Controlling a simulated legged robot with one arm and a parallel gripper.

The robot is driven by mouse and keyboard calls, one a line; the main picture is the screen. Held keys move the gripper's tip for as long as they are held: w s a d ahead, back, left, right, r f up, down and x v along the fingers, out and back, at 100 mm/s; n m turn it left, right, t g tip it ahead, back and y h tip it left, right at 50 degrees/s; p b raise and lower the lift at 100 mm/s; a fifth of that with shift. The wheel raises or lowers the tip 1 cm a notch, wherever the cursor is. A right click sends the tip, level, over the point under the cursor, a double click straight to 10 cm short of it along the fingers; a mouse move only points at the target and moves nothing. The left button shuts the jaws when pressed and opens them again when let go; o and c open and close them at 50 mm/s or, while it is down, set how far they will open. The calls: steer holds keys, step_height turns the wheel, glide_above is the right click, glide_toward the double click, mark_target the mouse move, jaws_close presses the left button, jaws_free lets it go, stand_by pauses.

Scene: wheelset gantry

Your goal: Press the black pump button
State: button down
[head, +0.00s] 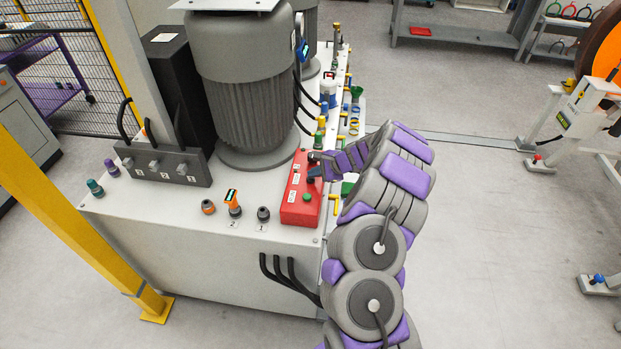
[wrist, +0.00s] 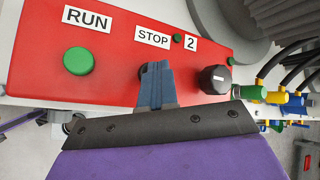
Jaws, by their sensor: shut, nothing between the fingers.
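The red control box (head: 298,212) stands on the white pump unit, and its face fills much of the wrist view (wrist: 110,45). A dark round button below the STOP label (wrist: 153,37) is mostly hidden behind my fingertips; only a dark edge (wrist: 142,72) shows. My gripper (wrist: 155,75) is shut and empty, its tips over that button; I cannot tell whether they touch it. In the head view my gripper (head: 314,167) reaches over the box from the right. A green button (wrist: 78,61) sits under the RUN label. A black knob (wrist: 214,80) is to the right.
A large grey motor (head: 245,90) stands behind the box. Colored valves and fittings (head: 345,110) line the unit's right edge. Hose connectors (head: 235,205) stand left of the box. Open floor (head: 480,220) lies to the right.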

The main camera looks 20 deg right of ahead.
mark_target(313, 180)
steer(key=shift+a+r+p, duration=0.25)
steer(key=shift+r+p, duration=0.15)
steer(key=shift+r, duration=0.35)
steer(key=shift+r+p, duration=1.85)
steer(key=shift+r, duration=0.7)
